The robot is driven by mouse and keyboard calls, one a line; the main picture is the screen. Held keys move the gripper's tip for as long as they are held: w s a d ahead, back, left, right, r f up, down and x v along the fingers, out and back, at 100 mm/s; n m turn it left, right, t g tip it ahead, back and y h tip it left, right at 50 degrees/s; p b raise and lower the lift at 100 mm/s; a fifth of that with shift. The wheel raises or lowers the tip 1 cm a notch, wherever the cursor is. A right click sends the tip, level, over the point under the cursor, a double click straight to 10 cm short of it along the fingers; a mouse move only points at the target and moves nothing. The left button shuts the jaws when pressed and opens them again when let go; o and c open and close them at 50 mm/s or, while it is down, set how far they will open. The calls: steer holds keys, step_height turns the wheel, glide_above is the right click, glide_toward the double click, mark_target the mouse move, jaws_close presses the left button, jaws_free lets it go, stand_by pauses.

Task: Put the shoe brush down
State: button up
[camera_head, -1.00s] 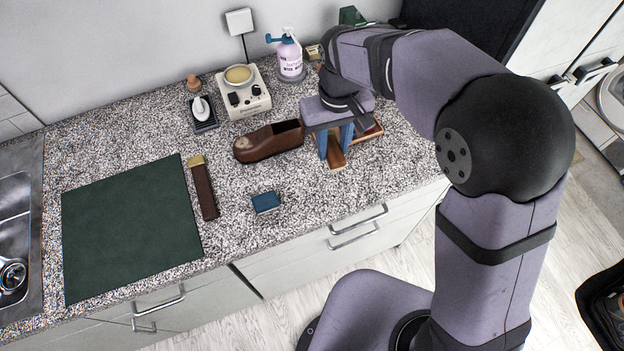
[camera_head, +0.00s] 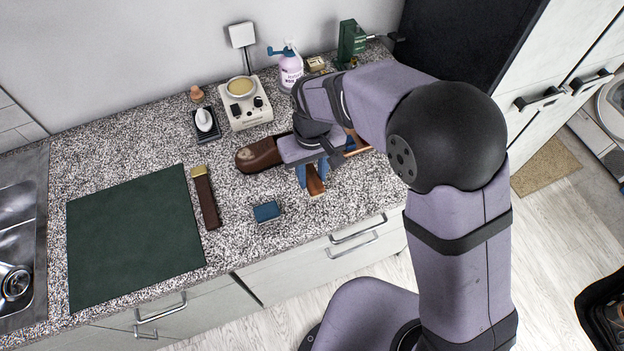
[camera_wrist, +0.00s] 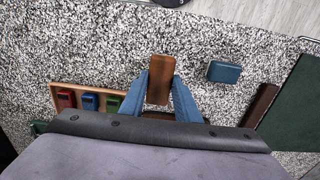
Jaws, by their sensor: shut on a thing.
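The shoe brush (camera_head: 314,184) is a brown wooden piece. My gripper (camera_head: 312,174) is shut on it, with blue fingers on either side. In the wrist view the brush (camera_wrist: 160,78) sticks out between the two blue fingertips of my gripper (camera_wrist: 160,88). Its bristles are hidden, and I cannot tell whether it touches the counter. A brown leather shoe (camera_head: 259,155) lies on the speckled counter (camera_head: 240,195), just left of my gripper and partly covered by it.
A blue block (camera_head: 267,211) and a brown strap with a brass end (camera_head: 206,200) lie left of my gripper. A dark green mat (camera_head: 130,235) is farther left. A wooden tray with coloured blocks (camera_wrist: 85,97) is close to my gripper. Counter in front of the brush is clear.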

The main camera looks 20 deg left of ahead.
mark_target(312, 178)
steer(key=shift+f+p, duration=0.55)
steer(key=shift+f, duration=1.35)
steer(key=shift+f, duration=0.2)
steer(key=o, duration=0.9)
steer(key=shift+o, duration=0.2)
step_height(312, 178, up, 12)
steer(key=b, duration=0.2)
steer(key=shift+r+b, duration=0.2)
steer(key=shift+b, duration=0.15)
